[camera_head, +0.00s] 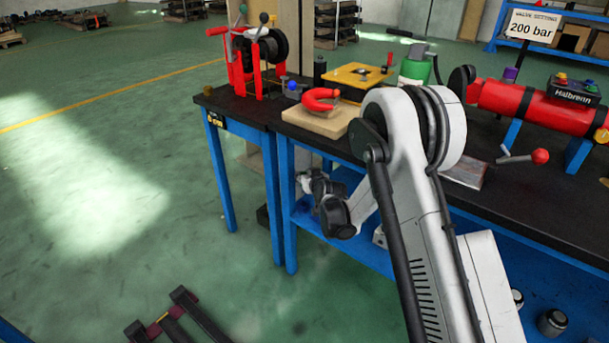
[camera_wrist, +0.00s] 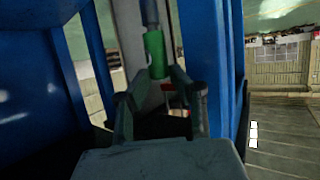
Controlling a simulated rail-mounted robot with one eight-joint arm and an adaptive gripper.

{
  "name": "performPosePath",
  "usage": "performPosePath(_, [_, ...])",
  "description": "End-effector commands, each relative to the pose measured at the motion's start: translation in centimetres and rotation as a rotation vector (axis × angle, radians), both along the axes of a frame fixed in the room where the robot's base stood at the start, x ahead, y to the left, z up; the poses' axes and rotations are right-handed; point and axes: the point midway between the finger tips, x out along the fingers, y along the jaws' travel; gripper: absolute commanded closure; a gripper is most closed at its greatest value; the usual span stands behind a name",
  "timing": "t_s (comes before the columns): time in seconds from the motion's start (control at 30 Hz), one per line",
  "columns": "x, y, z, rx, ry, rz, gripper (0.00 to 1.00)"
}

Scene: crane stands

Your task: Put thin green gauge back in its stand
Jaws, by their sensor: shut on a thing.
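The thin green gauge (camera_wrist: 155,52) shows in the wrist view as a slim green cylinder with a grey-blue rod at its upper end. My gripper (camera_wrist: 154,82) is shut on it, with the green part standing out beyond the fingers. The gauge's lower end is hidden between the fingers. In the head view, my wrist is low beside the blue table legs, below the black tabletop; the fingers and gauge cannot be made out there. I cannot identify the gauge's stand in either view.
The black workbench (camera_head: 232,107) has blue legs close to my wrist; blue uprights (camera_wrist: 206,55) flank the gripper. On the bench are a red reel stand (camera_head: 243,65), a red horseshoe shape (camera_head: 321,99) on a wooden board and a red cylinder (camera_head: 525,105). Open green floor lies left.

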Motion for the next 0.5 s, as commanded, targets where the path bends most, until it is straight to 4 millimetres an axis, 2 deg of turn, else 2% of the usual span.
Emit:
performPosePath(0.2, [0.0,0.0,-2.1,0.000,0.000,0.000,1.00])
performPosePath(0.5, [0.0,0.0,-4.1,0.000,0.000,0.000,1.00])
